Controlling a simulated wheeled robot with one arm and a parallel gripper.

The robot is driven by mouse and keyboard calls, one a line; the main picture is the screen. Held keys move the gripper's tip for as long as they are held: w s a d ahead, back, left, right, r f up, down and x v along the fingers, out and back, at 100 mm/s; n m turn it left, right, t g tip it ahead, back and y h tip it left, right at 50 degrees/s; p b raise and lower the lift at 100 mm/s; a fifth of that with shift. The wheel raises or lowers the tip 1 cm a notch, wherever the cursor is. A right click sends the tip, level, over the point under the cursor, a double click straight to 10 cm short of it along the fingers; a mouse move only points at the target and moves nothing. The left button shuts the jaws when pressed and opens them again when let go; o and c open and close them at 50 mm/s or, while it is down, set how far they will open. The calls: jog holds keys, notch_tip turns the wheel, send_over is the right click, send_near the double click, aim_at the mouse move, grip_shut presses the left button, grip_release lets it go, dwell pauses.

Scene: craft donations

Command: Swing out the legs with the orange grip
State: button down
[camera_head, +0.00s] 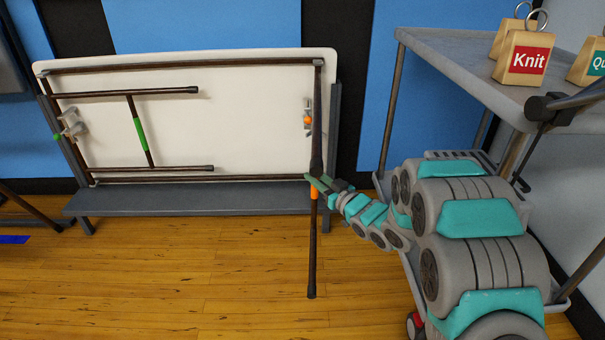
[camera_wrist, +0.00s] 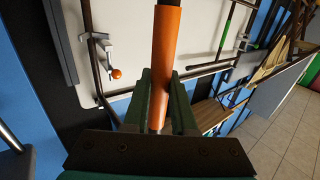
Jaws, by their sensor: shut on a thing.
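A folding table (camera_head: 230,130) stands on edge with its pale underside facing me. The legs with the orange grip (camera_head: 314,192) are at its right end, also in the wrist view (camera_wrist: 166,50). Their dark tubes (camera_head: 312,255) run down past the table's lower edge, in front of the grey base, so they stand out from the tabletop; the exact angle is unclear. My gripper (camera_head: 317,183) is shut on the orange grip, with its green fingers (camera_wrist: 161,85) on either side. A bracket with an orange knob (camera_head: 307,119) is on the underside, also in the wrist view (camera_wrist: 116,73).
The legs with the green grip (camera_head: 140,135) lie flat against the underside at left. A grey base (camera_head: 190,200) supports the table. A grey cart (camera_head: 450,55) with a "Knit" block (camera_head: 525,60) stands at right, close to my arm. The wooden floor (camera_head: 200,270) in front is clear.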

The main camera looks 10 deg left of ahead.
jog(key=shift+w+d+p, duration=0.2)
jog(key=shift+d+p, duration=0.05)
jog(key=shift+d, duration=0.45)
jog(key=shift+w+d+p, duration=0.2)
jog(key=shift+d, duration=0.45)
jog(key=shift+d, duration=0.1)
jog(key=c, duration=0.7)
grip_release()
jog(key=shift+d, duration=0.1)
jog(key=shift+c, duration=0.2)
jog(key=v, duration=0.7)
jog(key=shift+s+d, duration=0.2)
jog(key=shift+s, duration=0.1)
